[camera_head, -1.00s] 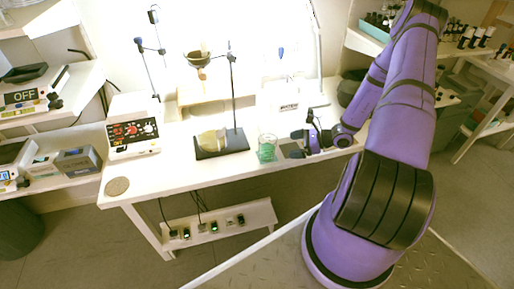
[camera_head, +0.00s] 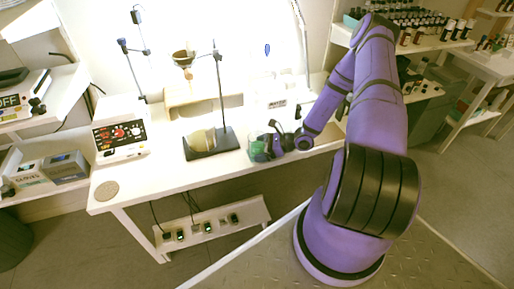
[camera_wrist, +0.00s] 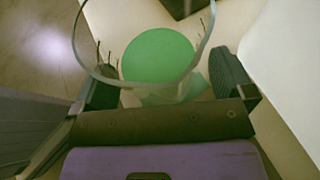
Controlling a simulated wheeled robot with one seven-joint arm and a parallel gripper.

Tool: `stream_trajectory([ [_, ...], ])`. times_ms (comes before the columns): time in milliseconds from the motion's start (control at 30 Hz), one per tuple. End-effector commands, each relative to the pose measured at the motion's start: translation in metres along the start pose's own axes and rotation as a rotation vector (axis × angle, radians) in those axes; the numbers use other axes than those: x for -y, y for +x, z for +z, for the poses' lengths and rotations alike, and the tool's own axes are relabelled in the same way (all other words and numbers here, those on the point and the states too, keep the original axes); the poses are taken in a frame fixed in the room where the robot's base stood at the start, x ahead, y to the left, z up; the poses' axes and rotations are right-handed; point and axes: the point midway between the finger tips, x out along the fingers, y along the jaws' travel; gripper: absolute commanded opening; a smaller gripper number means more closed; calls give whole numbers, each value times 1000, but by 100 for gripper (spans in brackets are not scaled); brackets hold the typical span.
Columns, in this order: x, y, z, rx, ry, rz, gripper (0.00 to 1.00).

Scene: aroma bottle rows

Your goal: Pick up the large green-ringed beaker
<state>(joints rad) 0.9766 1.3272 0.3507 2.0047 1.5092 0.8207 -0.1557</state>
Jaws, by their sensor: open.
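The clear beaker (camera_head: 255,152) with green showing in its lower part stands on the white table near the front edge. My gripper (camera_head: 266,145) is at the beaker's right side and partly covers it. In the wrist view the clear rim and round green area of the beaker (camera_wrist: 158,55) lie ahead of and between the two dark fingers of my gripper (camera_wrist: 168,82). The fingers are apart, one on each side, with a gap seen at the right finger. Whether either finger touches the glass cannot be told.
A dark-based stand (camera_head: 222,142) with a rod is left of the beaker, with a glass vessel (camera_head: 201,139) at it. A control box (camera_head: 121,133) and a round cork-coloured pad (camera_head: 106,190) are farther left. The table front between pad and stand is clear.

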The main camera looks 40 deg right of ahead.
Motion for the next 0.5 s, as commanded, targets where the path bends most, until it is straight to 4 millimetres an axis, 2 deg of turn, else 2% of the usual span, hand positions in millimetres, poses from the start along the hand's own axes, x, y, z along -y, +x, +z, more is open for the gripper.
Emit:
stream_trajectory([
  [100, 0, 8, 0, -1, 0, -1, 100],
  [267, 0, 8, 0, -1, -1, -1, 100],
  [367, 0, 8, 0, -1, -1, -1, 81],
  [500, 0, 8, 0, -1, -1, -1, 49],
])
